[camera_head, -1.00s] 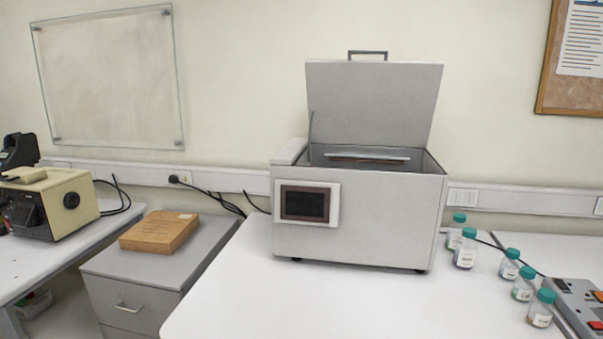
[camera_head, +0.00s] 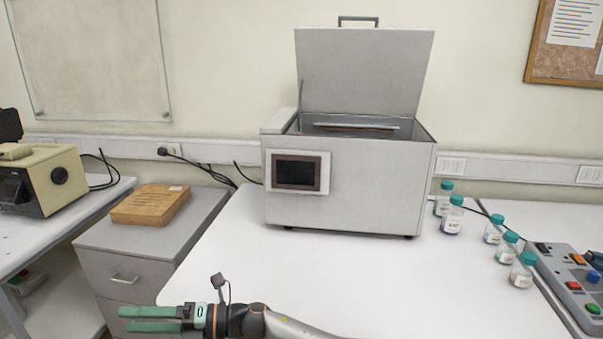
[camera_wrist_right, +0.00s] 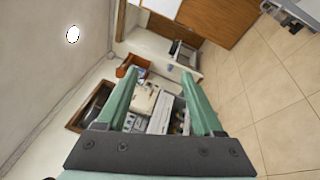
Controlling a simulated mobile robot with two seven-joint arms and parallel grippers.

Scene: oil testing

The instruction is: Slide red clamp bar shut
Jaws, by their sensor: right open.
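The grey metal bath box (camera_head: 345,195) stands on the white bench with its lid (camera_head: 364,70) raised. Inside its open top, a thin bar (camera_head: 355,127) with a faint reddish edge lies across. I cannot tell whether it is the red clamp bar; most of the interior is hidden by the front wall. My right gripper (camera_head: 122,319) has green fingers pointing left, low at the left in the head view, in front of the box and well apart from it. It is open and empty in the right wrist view (camera_wrist_right: 158,76). My left gripper is not in view.
Several teal-capped bottles (camera_head: 452,214) stand right of the box. A control panel (camera_head: 575,280) with coloured buttons is at the far right. A grey drawer cabinet (camera_head: 150,250) bears a wooden block (camera_head: 150,205) at left. The bench front (camera_head: 300,275) is largely clear.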

